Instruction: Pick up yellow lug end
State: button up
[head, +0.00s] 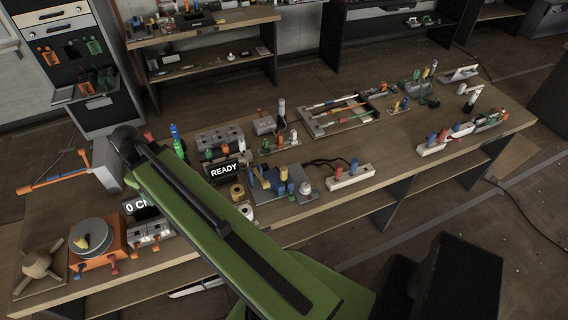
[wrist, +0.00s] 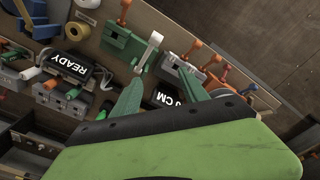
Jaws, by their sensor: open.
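A small yellow piece (head: 82,242), which may be the yellow lug end, lies on a grey round disc (head: 98,232) on an orange base (head: 98,258) at the bench's left end in the head view. I cannot make out its exact shape, and I cannot pick it out in the wrist view. My gripper (wrist: 163,80) is open in the wrist view, its two green fingers apart over the bench. No held object shows between them. A display reading "0 CM" (wrist: 168,99) shows between the fingers. In the head view my arm hides the gripper's fingers.
A READY display (head: 224,171), a yellow roll (head: 237,192) and a white power strip (head: 351,177) stand on the crowded bench. A green block (wrist: 124,45) with a silver-headed lever is just beyond the fingers. A brown knobbed piece (head: 38,264) stands at the bench's left corner.

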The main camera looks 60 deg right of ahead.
jog(key=s+d+n, duration=0.1)
jog(key=s+d, duration=0.1)
jog(key=d, duration=0.8)
jog(key=n, duration=0.5)
send_over(284, 168)
jog(key=a, duration=0.1)
jog(key=shift+g, duration=0.3)
notch_tip(284, 168, down, 12)
jog(key=b, duration=1.3)
jog(key=shift+f, duration=0.25)
jog(key=shift+r, duration=0.1)
jog(key=f+b, duration=0.3)
jog(key=d+f+b, duration=0.1)
jog(key=f+b, duration=0.1)
jog(key=shift+f, duration=0.2)
jog(key=shift+r, duration=0.2)
grip_shut()
